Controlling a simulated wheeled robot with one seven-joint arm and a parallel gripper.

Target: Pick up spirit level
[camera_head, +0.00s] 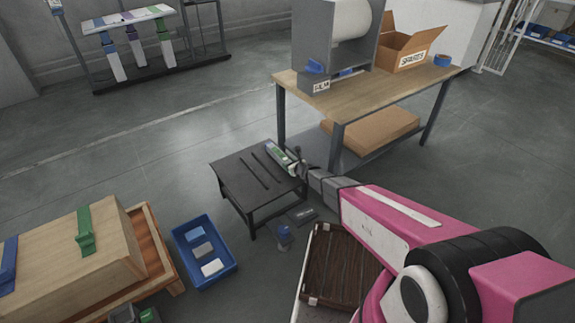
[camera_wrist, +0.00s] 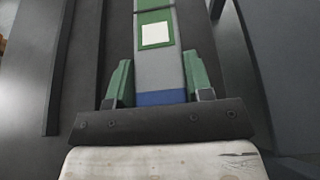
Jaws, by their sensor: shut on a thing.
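The spirit level (camera_wrist: 172,62) is a long grey bar with green parts, a pale square label and a blue band near my gripper. In the wrist view my gripper (camera_wrist: 158,84) has its green-padded fingers on both sides of the bar, shut on it. In the head view the spirit level (camera_head: 279,154) shows small at the right side of a low black table (camera_head: 236,175), with my gripper (camera_head: 294,163) at its near end. I cannot tell whether the level touches the table top.
A workbench (camera_head: 410,86) with a roll dispenser (camera_head: 312,50) and a cardboard box (camera_head: 403,52) stands behind. A blue bin (camera_head: 188,268) and a strapped wooden crate (camera_head: 110,255) are at left. A brown slatted crate (camera_head: 338,268) lies under my arm.

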